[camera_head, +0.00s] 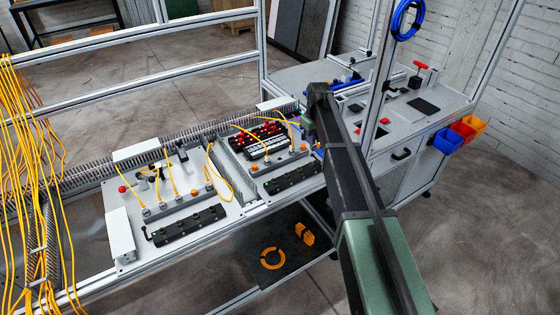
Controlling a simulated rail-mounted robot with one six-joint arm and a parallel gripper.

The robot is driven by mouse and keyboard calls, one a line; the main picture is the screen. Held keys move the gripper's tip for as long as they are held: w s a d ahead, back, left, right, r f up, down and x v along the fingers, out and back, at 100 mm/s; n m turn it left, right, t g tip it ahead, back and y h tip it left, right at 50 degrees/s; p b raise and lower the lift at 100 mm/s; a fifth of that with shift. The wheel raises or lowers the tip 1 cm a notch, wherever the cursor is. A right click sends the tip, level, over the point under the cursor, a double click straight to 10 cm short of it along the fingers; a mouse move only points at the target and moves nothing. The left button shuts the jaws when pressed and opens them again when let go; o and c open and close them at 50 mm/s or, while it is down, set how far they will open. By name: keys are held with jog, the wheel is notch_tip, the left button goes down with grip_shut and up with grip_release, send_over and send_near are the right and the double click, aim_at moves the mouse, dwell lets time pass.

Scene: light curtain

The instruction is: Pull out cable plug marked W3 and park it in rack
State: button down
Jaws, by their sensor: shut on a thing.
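My gripper (309,124) is at the right end of the right-hand panel, below the tip of my dark arm. My arm hides most of it; it is shut on what looks like a cable plug, with a yellow cable (273,113) running to it. Other yellow cables (172,178) end in plugs on a grey socket box (180,203) on the left panel. A second grey socket box (281,161) stands on the right panel. A long black bar (190,226), possibly a rack, lies in front of the left box, and another black bar (292,180) before the right one. Markings such as W3 are unreadable.
A grey cable duct (227,163) separates the panels. A red-and-black terminal block (257,138) stands behind the right socket box. Many yellow cables (22,165) hang at far left. An upright aluminium post (377,75) rises right of my arm's tip. Coloured bins (463,130) hang at right.

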jog(key=w+a, duration=0.2)
jog(key=a, duration=0.3)
jog(key=shift+a, duration=0.4)
jog(key=shift+w+a, duration=0.1)
jog(key=shift+a, duration=0.05)
jog(key=a, duration=0.2)
jog(key=w+a, duration=0.2)
jog(key=a, duration=0.1)
jog(key=shift+a, duration=0.3)
jog(key=shift+f+b, duration=3.1)
jog(key=shift+f+b, duration=1.05)
jog(key=shift+f, duration=0.05)
